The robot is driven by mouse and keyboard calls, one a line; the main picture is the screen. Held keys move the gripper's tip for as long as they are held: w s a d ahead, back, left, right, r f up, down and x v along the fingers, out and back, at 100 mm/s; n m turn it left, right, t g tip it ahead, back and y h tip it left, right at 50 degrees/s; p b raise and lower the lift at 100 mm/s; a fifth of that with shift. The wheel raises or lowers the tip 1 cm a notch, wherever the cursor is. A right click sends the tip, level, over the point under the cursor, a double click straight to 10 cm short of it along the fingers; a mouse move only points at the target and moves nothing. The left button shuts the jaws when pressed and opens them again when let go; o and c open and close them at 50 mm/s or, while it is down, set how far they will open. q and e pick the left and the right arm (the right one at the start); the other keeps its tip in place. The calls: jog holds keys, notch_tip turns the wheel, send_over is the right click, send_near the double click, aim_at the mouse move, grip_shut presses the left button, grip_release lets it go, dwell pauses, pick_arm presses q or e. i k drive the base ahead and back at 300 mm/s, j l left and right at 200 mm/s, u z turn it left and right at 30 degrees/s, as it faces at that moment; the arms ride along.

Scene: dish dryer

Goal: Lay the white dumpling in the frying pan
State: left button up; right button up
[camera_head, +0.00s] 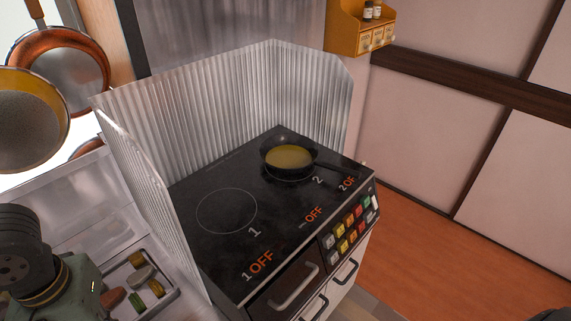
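The black frying pan (290,158), with a yellowish inner base, sits on the back-right burner of the black stove. Its handle points right. A pale, whitish oblong piece that looks like the white dumpling (141,276) lies in a grey tray (170,296) at the lower left, among several green, yellow and reddish pieces. Part of my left arm shows at the lower left, just left of the tray, but no gripper fingers can be made out. A dark bit at the bottom right corner may be part of my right arm; no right gripper shows.
A corrugated metal splash guard (225,105) stands around the stove's left and back sides, between tray and pan. The cooktop (226,212) has a bare front-left burner. Pans (60,65) hang at upper left. A wooden spice shelf (345,30) is on the back wall.

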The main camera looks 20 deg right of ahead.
aim_at(282, 164)
jog(key=k+l+z, duration=0.1)
jog(key=l, duration=1.5)
jog(key=i+l+z, duration=0.25)
jog(key=i+l, duration=0.3)
jog(key=i, duration=0.15)
jog(key=i+j, duration=0.2)
jog(key=i, duration=0.1)
